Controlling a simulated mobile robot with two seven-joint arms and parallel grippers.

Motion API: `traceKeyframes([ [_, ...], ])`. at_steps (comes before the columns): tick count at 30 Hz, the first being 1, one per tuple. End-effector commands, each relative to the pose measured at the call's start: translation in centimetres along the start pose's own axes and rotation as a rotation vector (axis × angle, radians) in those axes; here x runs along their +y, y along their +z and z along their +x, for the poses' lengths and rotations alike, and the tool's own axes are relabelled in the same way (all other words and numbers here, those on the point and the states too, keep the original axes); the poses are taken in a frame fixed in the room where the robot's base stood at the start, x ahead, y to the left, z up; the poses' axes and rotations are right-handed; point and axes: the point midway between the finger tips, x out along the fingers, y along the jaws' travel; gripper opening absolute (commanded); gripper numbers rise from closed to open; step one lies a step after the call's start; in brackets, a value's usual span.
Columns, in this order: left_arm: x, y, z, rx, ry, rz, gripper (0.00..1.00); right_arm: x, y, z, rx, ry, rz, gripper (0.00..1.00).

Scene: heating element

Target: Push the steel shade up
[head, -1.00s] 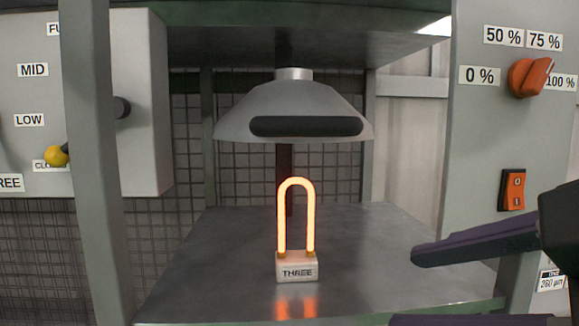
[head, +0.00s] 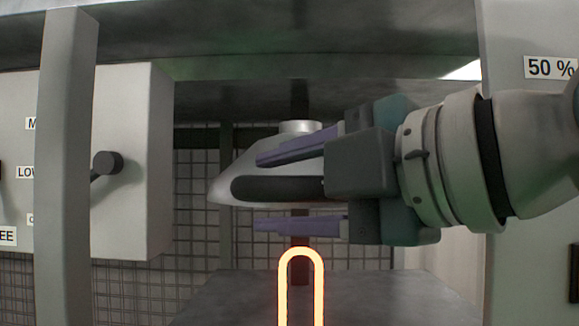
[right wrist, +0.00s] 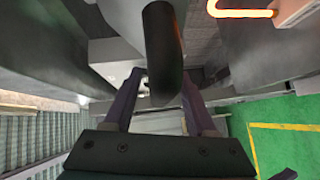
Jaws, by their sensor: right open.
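The steel shade (head: 236,165) is a grey hood hanging from a short collar above the shelf. Its dark horizontal handle (head: 262,189) runs across the front. My right gripper (head: 257,192) is open, with one purple finger above the handle's level and the other below it. In the right wrist view the dark handle (right wrist: 162,45) extends in between the two spread fingers (right wrist: 162,78); I cannot tell whether either finger touches it. The gripper hides the shade's right part. My left gripper is not in view.
A glowing orange heating loop (head: 301,254) stands on the metal shelf (head: 235,300) just under the shade and the lower finger. A grey post (head: 68,150) and a control box (head: 135,150) with a dark knob stand at left. A grey panel is at right.

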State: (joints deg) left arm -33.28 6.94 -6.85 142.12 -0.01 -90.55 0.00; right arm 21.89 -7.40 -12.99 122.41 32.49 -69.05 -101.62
Motion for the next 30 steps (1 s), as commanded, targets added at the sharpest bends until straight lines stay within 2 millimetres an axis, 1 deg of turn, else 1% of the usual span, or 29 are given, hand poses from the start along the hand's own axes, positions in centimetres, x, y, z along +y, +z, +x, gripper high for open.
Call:
traceKeyframes([
  [1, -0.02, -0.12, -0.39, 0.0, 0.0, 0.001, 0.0, 0.13, -0.09, 0.39, 0.001, -0.002, 0.004, 0.57],
  [4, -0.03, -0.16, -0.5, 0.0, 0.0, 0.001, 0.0, -0.01, -0.08, 0.87, 0.001, -0.001, 0.001, 0.57],
  [12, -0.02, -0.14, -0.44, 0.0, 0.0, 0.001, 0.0, -0.16, -0.05, 1.01, 0.0, -0.002, 0.0, 0.57],
  [27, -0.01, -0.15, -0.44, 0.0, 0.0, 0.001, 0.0, -0.14, -0.03, 0.98, 0.0, -0.002, 0.001, 0.01],
  [30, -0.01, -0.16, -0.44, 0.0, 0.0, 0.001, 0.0, -0.15, -0.03, 0.98, 0.0, -0.002, 0.001, 0.0],
])
